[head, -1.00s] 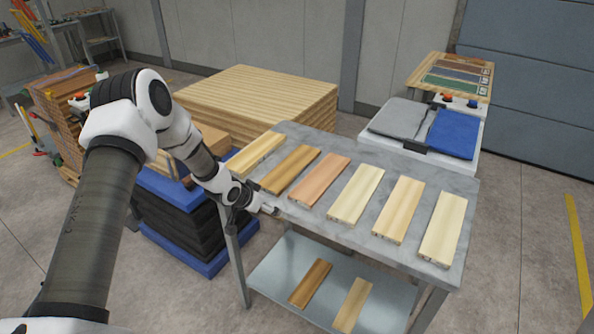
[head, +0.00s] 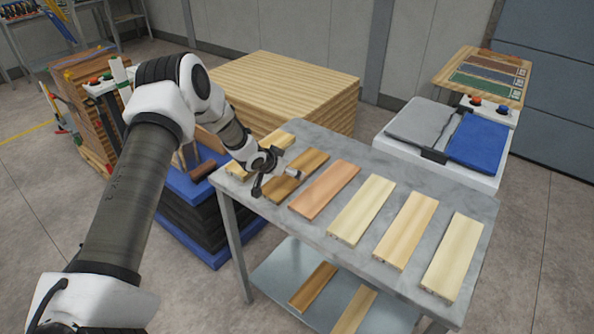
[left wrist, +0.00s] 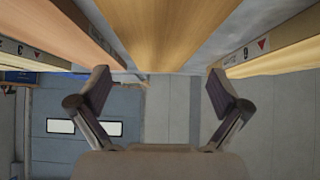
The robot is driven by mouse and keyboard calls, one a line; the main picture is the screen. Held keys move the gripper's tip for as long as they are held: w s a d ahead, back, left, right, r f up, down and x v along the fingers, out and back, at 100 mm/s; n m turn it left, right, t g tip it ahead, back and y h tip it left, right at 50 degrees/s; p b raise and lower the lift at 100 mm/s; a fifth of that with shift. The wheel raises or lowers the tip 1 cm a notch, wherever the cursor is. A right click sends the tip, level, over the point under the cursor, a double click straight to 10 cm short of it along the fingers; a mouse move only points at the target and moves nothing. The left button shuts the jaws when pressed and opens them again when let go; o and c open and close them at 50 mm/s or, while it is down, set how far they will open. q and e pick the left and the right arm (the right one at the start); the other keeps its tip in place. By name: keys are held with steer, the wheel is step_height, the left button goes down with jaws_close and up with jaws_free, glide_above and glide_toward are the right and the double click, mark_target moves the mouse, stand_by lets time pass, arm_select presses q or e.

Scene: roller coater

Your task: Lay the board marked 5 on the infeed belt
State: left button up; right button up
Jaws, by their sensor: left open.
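Several boards lie side by side on a grey table (head: 335,148). My left gripper (head: 277,178) is open over the brown board (head: 307,163), second from the left. In the left wrist view this board (left wrist: 170,30) points between the spread fingers (left wrist: 160,88), with no grip on it; its end mark does not show. The pale board to its right there (left wrist: 285,58) has a mark like a 6. I cannot make out an infeed belt. My right gripper is out of view.
Three pale boards, one of them (head: 404,230), lie further right on the table. Two boards lie on the lower shelf (head: 275,268). A large wood stack (head: 285,85) stands behind. A white stand with grey and blue pads (head: 478,140) is at the back right.

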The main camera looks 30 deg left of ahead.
arm_select(q)
steer(key=p+x, duration=0.1)
steer(key=x, duration=0.4)
steer(key=shift+w, duration=0.1)
steer(key=shift+a+r, duration=0.1)
steer(key=shift+c, duration=0.4)
steer(key=shift+s+r, duration=0.15)
steer(key=shift+s, duration=0.15)
steer(key=c, duration=1.1)
steer(key=shift+w, duration=0.1)
steer(key=shift+c, duration=0.5)
